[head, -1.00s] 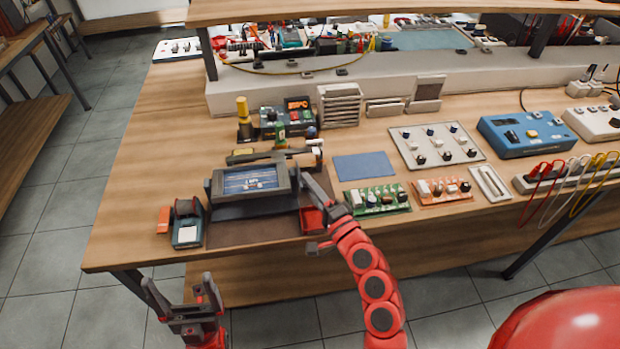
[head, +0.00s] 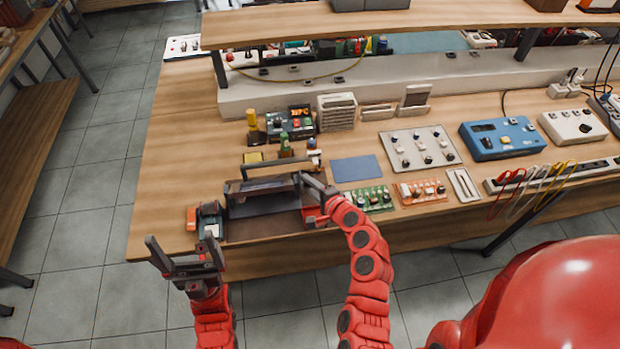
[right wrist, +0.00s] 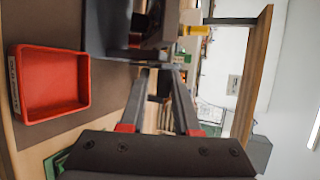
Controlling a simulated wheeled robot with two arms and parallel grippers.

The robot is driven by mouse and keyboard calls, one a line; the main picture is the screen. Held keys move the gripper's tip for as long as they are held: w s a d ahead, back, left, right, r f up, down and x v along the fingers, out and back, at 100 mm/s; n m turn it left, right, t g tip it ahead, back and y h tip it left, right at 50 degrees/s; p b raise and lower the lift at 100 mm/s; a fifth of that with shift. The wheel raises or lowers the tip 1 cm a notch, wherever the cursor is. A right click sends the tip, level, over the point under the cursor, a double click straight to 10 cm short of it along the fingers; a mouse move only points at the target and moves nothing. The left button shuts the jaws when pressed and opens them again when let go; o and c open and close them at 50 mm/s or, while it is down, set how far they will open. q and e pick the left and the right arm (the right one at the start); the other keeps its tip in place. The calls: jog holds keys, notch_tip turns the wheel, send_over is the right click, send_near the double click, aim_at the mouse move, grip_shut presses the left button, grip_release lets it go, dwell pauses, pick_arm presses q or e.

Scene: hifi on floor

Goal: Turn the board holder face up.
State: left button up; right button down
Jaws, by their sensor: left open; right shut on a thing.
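The board holder (head: 265,206) is a dark grey frame on a brown mat at the left of the bench. It looks tilted, with a bar raised along its far side; the blue picture is not visible on it. My right gripper (head: 310,184) is shut on its right end; in the right wrist view the fingers (right wrist: 163,76) close at the dark frame (right wrist: 108,28). My left gripper (head: 182,244) is open and empty, in front of the bench edge, left of and nearer than the holder.
A red tray (right wrist: 52,85) lies beside the holder. A small grey and orange device (head: 208,220) stands to its left. Green (head: 370,199) and orange boards sit right of my right arm.

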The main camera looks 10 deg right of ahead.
jog(key=shift+w+d+r, duration=0.2)
jog(key=shift+w+r, duration=0.1)
jog(key=shift+r, duration=0.25)
jog(key=c, duration=0.8)
grip_release()
jog(key=shift+f, duration=0.1)
jog(key=shift+s+a+f, duration=0.1)
jog(key=shift+f, duration=0.15)
jog(key=v, duration=1.7)
jog(key=shift+s, duration=0.15)
